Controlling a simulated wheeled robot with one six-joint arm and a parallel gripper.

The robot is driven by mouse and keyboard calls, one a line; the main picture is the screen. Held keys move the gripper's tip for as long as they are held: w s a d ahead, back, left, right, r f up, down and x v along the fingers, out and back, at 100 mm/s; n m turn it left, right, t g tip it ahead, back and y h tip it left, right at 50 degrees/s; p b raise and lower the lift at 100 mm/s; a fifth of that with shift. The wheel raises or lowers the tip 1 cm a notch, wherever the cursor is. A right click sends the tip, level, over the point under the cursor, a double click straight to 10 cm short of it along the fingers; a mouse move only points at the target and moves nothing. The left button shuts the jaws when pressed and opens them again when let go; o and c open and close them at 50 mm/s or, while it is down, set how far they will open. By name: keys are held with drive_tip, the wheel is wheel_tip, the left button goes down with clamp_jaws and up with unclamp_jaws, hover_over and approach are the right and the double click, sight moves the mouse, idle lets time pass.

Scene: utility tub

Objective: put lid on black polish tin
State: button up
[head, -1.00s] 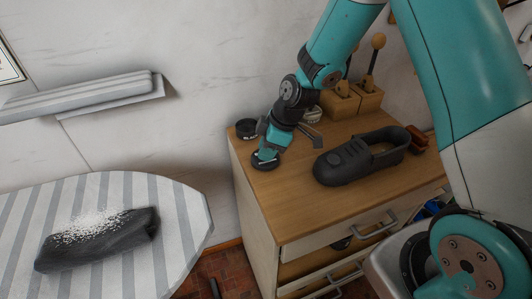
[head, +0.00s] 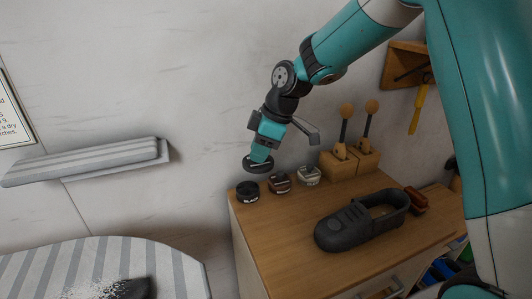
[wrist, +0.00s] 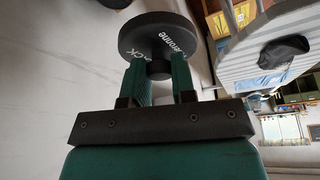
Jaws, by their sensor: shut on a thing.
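My gripper (head: 261,154) is shut on the round black lid (head: 257,166), holding it by its knob above the back left of the dresser top. In the wrist view the lid (wrist: 160,36) sits beyond the fingertips (wrist: 158,70), with pale lettering ending in "CK" on its face. The black polish tin (head: 247,192) stands upright at the dresser's back left corner, just below and slightly left of the lid in the head view. The lid is apart from it. A dark shape at the wrist view's top edge is too cut off to name.
A brown tin (head: 279,183) and a pale-labelled tin (head: 308,176) stand to the right of the black one. Wooden brush holders (head: 350,163) are behind. The dresser's front left (head: 265,220) is clear.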

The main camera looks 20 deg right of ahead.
drive_tip(key=p, duration=0.2)
hover_over(244, 189)
drive_tip(key=d, duration=0.1)
wheel_tip(244, 189, down, 8)
drive_tip(key=shift+s+d+f+b, duration=0.1)
drive_tip(key=shift+f+b, duration=0.9)
drive_tip(key=shift+f, duration=0.6)
drive_tip(key=shift+s+d+f+b, duration=0.1)
drive_tip(key=shift+f+b, duration=0.85)
drive_tip(key=shift+f, duration=0.6)
drive_tip(key=shift+f, duration=0.15)
drive_tip(key=o, duration=1.5)
drive_tip(key=shift+c, duration=0.2)
wheel_tip(244, 189, up, 7)
drive_tip(key=p, duration=0.4)
